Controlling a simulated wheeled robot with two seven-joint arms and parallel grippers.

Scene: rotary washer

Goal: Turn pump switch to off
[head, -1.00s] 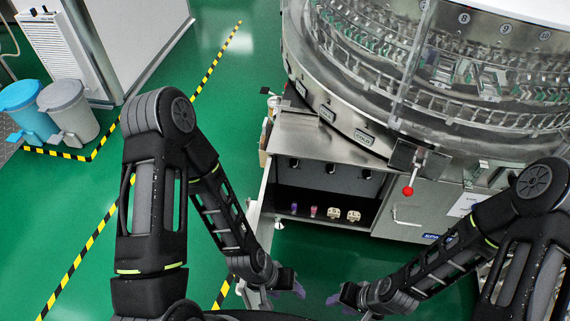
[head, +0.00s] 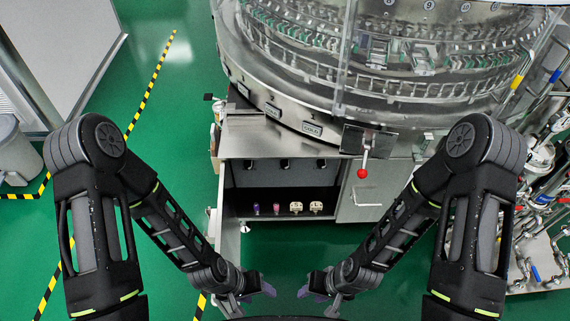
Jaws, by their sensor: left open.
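The rotary washer (head: 300,60) is a large round steel machine with clear panels. A lever with a red ball (head: 362,173) hangs at its lower front edge. Below it is an open cabinet bay with small dark knobs (head: 285,164) along its upper back. I cannot tell which part is the pump switch. My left gripper (head: 257,288) is open and empty, low in front of the bay. My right gripper (head: 312,287) faces it from the right, looks open and holds nothing I can see. Neither gripper touches the machine.
Small purple and pink items and two pale blocks (head: 306,208) sit on the bay shelf (head: 270,217). Pipes and valves (head: 540,190) crowd the right. A grey bin (head: 15,150) stands at the left. Green floor (head: 175,90) is clear left of the machine.

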